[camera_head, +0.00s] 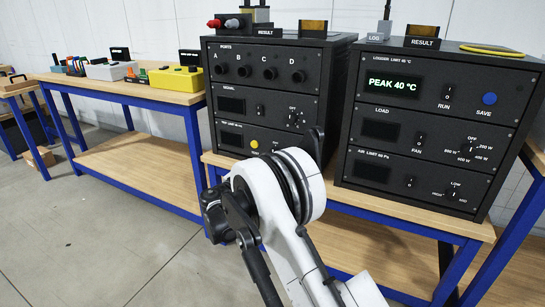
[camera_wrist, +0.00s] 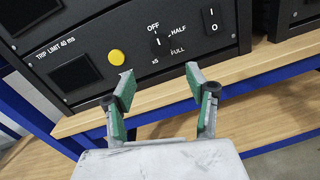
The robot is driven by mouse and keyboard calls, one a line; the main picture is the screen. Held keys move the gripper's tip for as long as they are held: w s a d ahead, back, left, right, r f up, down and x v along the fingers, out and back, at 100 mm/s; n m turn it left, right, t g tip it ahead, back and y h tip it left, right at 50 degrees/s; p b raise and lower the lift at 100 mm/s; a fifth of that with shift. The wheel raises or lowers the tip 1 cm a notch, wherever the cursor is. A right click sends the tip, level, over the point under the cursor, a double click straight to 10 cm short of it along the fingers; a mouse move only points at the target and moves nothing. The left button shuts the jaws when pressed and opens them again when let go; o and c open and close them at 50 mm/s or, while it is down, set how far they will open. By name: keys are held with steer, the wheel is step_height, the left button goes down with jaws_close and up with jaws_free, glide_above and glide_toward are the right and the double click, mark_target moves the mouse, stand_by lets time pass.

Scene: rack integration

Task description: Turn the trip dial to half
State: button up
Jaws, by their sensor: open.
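The trip dial (camera_wrist: 160,46) is a dark knob on the "TRIP LIMIT 40 ms" panel (camera_wrist: 84,57), with OFF, HALF, FULL and x5 printed around it. Its white mark appears to point up towards OFF. HALF is printed to its upper right. My gripper (camera_wrist: 160,82) is open and empty, its two green-padded fingers spread in front of the panel and below the dial in the wrist view, apart from it. In the head view the panel (camera_head: 231,139) is at the bottom of the left rack; my arm hides its right part, including most of the dial area.
A yellow button (camera_wrist: 116,57) sits left of the dial, and a rocker switch (camera_wrist: 211,21) right of it. A wooden bench edge (camera_wrist: 260,71) runs below the panel. A second rack (camera_head: 440,130) stands to the right.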

steer(key=b+x, duration=0.3)
steer(key=x, duration=0.9)
steer(key=c, duration=1.2)
steer(key=shift+o, duration=0.2)
steer(key=shift+m, duration=0.4)
steer(key=m, duration=0.2)
steer(key=shift+d+m+p, duration=0.1)
steer(key=shift+m+p, duration=0.25)
steer(key=shift+m, duration=0.05)
steer(key=m, duration=0.3)
steer(key=shift+m+p, duration=0.3)
steer(key=m+y, duration=0.1)
steer(key=m, duration=0.5)
steer(key=shift+d+p, duration=0.1)
steer(key=shift+p, duration=0.2)
